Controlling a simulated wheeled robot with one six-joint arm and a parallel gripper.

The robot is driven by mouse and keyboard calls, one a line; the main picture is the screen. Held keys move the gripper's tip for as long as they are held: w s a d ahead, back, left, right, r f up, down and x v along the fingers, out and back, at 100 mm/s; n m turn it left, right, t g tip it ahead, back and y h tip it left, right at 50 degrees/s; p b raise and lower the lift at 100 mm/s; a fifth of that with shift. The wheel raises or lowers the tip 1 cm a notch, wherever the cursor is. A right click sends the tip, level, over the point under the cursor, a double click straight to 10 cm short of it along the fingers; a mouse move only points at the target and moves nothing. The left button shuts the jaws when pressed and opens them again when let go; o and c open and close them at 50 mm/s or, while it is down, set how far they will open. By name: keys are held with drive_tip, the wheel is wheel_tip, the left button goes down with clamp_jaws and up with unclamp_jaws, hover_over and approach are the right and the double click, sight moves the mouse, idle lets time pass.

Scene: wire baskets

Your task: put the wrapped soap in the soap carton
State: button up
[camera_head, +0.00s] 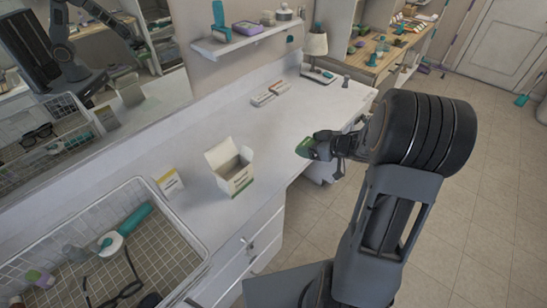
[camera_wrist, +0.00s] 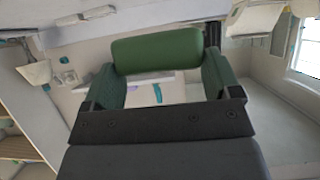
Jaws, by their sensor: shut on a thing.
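The wrapped soap is a green rounded block (camera_head: 304,148), and it fills the top middle of the wrist view (camera_wrist: 157,50). My gripper (camera_head: 317,146) is shut on it, with one finger at each end in the wrist view. The soap is near the counter's front edge, to the right of the carton. The soap carton (camera_head: 236,181) is a white box with a yellow-green band low on its side. It stands upright on the counter with its top flaps open. Its inside bottom is hidden.
A wire basket (camera_head: 179,218) holding a teal bottle and dark glasses is at the lower left. A small white and yellow card box (camera_head: 169,182) stands between basket and carton. Two flat boxes (camera_head: 263,97) and a lamp (camera_head: 315,45) are farther back. The counter right of the carton is clear.

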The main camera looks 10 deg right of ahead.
drive_tip(key=x, duration=1)
drive_tip(key=f+x, duration=0.1)
drive_tip(key=x, duration=0.4)
drive_tip(key=shift+s+a+f+b, duration=0.1)
drive_tip(key=shift+s+b, duration=0.2)
drive_tip(key=shift+b, duration=0.05)
drive_tip(key=f, duration=0.2)
drive_tip(key=w+a+f, duration=0.1)
drive_tip(key=shift+s+d+f+p, duration=0.1)
drive_tip(key=shift+f+p, duration=0.3)
drive_tip(key=shift+f, duration=0.15)
drive_tip(key=shift+f, duration=0.2)
drive_tip(key=o, duration=0.8)
drive_tip(key=shift+b, duration=0.35)
